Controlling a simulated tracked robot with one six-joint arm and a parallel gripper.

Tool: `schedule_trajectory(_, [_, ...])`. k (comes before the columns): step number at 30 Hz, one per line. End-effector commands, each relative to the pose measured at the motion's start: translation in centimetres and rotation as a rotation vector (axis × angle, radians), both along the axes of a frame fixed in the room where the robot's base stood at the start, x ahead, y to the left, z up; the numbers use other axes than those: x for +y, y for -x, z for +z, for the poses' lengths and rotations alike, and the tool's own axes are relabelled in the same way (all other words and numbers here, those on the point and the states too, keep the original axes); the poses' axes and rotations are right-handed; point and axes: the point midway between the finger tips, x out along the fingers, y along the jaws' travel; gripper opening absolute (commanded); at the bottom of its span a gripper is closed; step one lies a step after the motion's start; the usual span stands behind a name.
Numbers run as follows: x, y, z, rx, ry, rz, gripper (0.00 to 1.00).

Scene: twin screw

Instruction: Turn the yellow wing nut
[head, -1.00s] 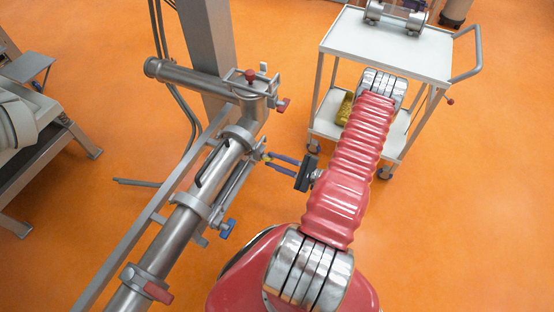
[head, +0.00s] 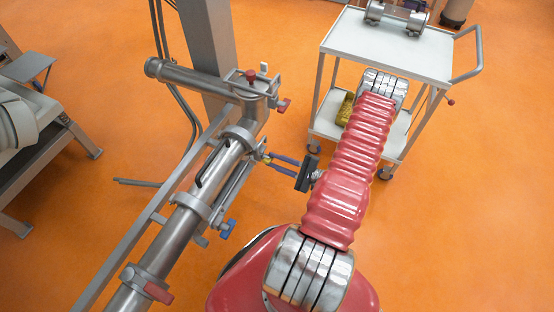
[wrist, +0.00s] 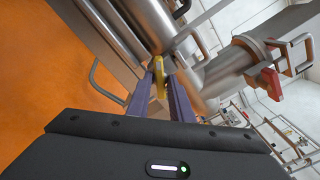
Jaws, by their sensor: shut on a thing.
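The yellow wing nut (wrist: 159,76) sits on the side of the steel pipe assembly, between the tips of my gripper's two purple fingers in the wrist view. My gripper (wrist: 160,88) is shut on it. In the head view my gripper (head: 267,157) reaches left from the red arm to the pipe, with the yellow of the wing nut (head: 265,157) just showing at the fingertips. Much of the nut is hidden by the fingers.
The steel pipe (head: 180,230) runs diagonally, with red wing nuts (head: 250,76) and a blue wing nut (head: 228,229) on its clamps. A grey post (head: 208,50) stands behind it. A white trolley (head: 380,45) stands at the upper right. Orange floor lies open between.

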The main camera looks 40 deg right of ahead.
Motion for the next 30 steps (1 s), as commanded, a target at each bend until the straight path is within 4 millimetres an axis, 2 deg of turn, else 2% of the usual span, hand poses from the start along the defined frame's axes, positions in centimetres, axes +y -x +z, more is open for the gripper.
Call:
schedule_trajectory(19, [0.19,-0.07,0.17,-0.005,-0.002,0.006,0.00])
schedule_trajectory(20, [0.19,-0.07,0.17,-0.005,-0.002,0.006,0.21])
schedule_trajectory(21, [0.19,-0.07,0.15,-0.004,-0.001,0.006,0.24])
schedule_trajectory(24, [0.18,-0.08,0.11,-0.003,-0.001,0.005,0.30])
schedule_trajectory(30, [0.15,-0.07,0.06,-0.002,-0.001,0.005,0.30])
